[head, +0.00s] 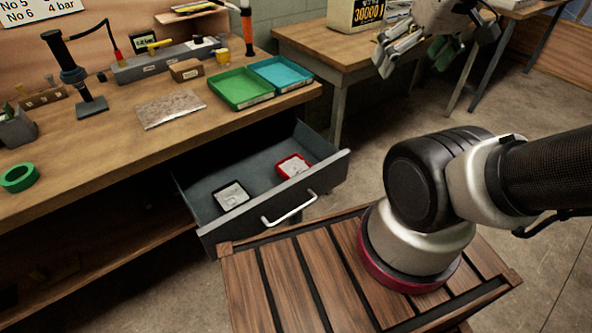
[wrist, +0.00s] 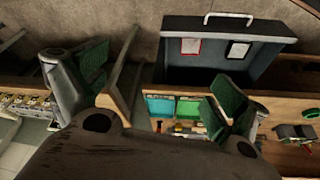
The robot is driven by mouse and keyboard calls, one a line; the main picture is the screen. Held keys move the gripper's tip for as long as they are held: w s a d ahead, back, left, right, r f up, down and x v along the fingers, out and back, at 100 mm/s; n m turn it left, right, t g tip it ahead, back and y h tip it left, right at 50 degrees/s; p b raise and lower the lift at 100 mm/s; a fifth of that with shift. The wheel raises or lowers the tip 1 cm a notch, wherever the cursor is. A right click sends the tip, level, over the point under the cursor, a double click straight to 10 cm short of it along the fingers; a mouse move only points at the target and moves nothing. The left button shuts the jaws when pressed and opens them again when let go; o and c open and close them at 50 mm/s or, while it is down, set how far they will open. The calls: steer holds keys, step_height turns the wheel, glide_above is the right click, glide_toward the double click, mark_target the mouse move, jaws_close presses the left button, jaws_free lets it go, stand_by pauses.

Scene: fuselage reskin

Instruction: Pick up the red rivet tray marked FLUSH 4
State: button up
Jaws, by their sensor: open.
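A small red tray (head: 293,165) with a pale inside or label lies in the open grey drawer (head: 225,165), toward its right end. Its marking is too small to read. In the wrist view, the red tray (wrist: 190,46) lies in the drawer beside a black-rimmed tray (wrist: 238,49). My gripper (head: 412,52) is at the top right of the head view, high up and well apart from the drawer. In the wrist view, its two green-padded fingers (wrist: 162,86) are spread wide with nothing between them.
The drawer's front has a bar handle (head: 289,207). The workbench (head: 130,165) above holds a green tray (head: 240,88) and a blue tray (head: 281,73) near its edge. A second table (head: 305,40) stands behind. Floor shows between the drawer and that table.

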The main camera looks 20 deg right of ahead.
steer(key=shift+o, duration=0.3)
steer(key=m+g+y, duration=0.2)
steer(key=m+g, duration=0.3)
steer(key=m, duration=0.9)
glide_above(295, 165)
steer(key=f, duration=3.1)
steer(key=shift+s+d+f, duration=0.25)
steer(key=shift+s+d, duration=0.05)
steer(key=shift+d, duration=0.05)
steer(key=f, duration=0.5)
steer(key=a+f, duration=0.1)
steer(key=f, duration=0.2)
steer(key=shift+w+f, duration=0.1)
steer(key=shift+w, duration=0.15)
steer(key=shift+d+f, duration=0.1)
steer(key=shift+f, duration=0.15)
steer(key=c, duration=1.2)
